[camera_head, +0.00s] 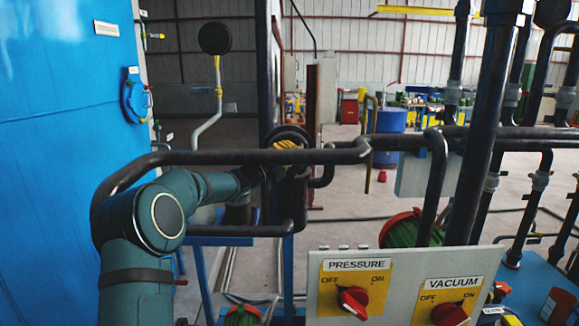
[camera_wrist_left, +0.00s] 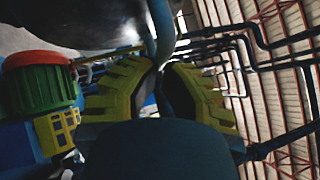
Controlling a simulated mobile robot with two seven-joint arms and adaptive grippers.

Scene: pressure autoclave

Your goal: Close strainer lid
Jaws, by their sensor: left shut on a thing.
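My left arm reaches in from the lower left. My left gripper (camera_head: 285,150), with yellow ribbed fingers, is at a dark round part (camera_head: 289,132) that looks like the strainer lid, partly hidden by the gripper and pipes. In the left wrist view, the gripper (camera_wrist_left: 161,68) has its fingertips together around a thin blue-grey bar (camera_wrist_left: 160,28), which looks like a handle. A large dark rounded surface (camera_wrist_left: 85,18) is beside the bar; I cannot tell how far the lid is open. My right gripper is not in view.
A black pipe rail (camera_head: 235,157) crosses in front of my arm. A control panel with a pressure switch (camera_head: 353,300) and a vacuum switch (camera_head: 449,313) stands at the lower right. A blue tank (camera_head: 55,170) fills the left. A green-and-red cylinder (camera_wrist_left: 42,88) is near the gripper.

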